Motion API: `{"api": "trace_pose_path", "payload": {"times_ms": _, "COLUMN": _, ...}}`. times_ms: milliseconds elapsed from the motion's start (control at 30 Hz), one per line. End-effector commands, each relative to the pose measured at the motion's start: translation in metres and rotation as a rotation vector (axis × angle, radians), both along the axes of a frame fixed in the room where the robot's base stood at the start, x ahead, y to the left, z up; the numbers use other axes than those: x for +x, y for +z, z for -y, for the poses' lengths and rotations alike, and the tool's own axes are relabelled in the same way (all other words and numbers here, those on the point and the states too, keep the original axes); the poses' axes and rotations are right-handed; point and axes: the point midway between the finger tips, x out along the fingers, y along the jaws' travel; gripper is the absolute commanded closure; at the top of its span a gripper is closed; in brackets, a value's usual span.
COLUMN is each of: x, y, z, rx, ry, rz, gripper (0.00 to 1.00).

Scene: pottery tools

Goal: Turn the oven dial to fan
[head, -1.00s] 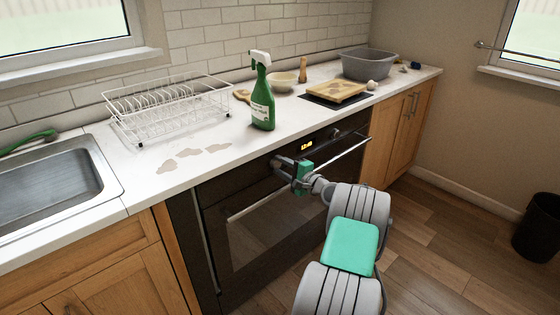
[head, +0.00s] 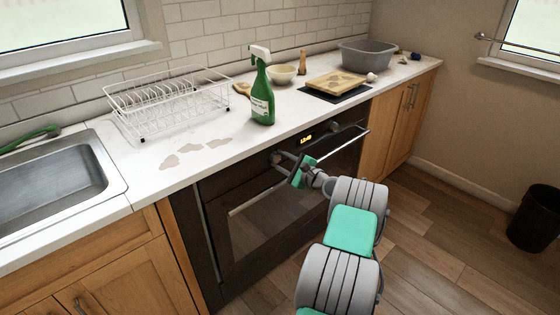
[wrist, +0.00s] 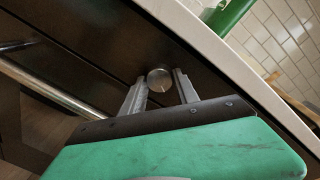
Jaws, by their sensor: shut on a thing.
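The oven (head: 270,215) is black and built in under the white worktop, with a lit clock display (head: 306,139) on its panel. My gripper (head: 275,157) is at the left part of that panel. In the wrist view a round metallic dial (wrist: 159,78) with a thin line on its face sits between the two fingertips. My gripper there (wrist: 160,84) is shut on this dial. The wrist is tilted relative to the panel. No fan marking can be read. In the head view the fingers mostly hide the dial.
The oven's long bar handle (head: 245,205) runs below the panel, close under my gripper. A green spray bottle (head: 262,95) stands on the worktop (head: 215,160) above. A dish rack (head: 165,105) is to the left.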

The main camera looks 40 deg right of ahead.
Motion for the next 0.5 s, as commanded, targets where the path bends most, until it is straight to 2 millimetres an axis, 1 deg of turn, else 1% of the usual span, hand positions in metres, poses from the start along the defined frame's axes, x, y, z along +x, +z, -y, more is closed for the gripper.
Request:
{"api": "trace_pose_path", "payload": {"times_ms": 300, "x": 0.0004, "y": 0.0010, "z": 0.0003, "rx": -0.002, "ry": -0.001, "rz": 0.001, "gripper": 1.00}}
{"api": "trace_pose_path", "payload": {"times_ms": 333, "x": 0.0004, "y": 0.0011, "z": 0.0004, "rx": -0.002, "ry": -0.001, "rz": 0.001, "gripper": 0.61}}
{"api": "trace_pose_path", "payload": {"times_ms": 500, "x": 0.0002, "y": 0.0006, "z": 0.0004, "rx": -0.001, "ry": -0.001, "rz": 0.001, "gripper": 0.47}}
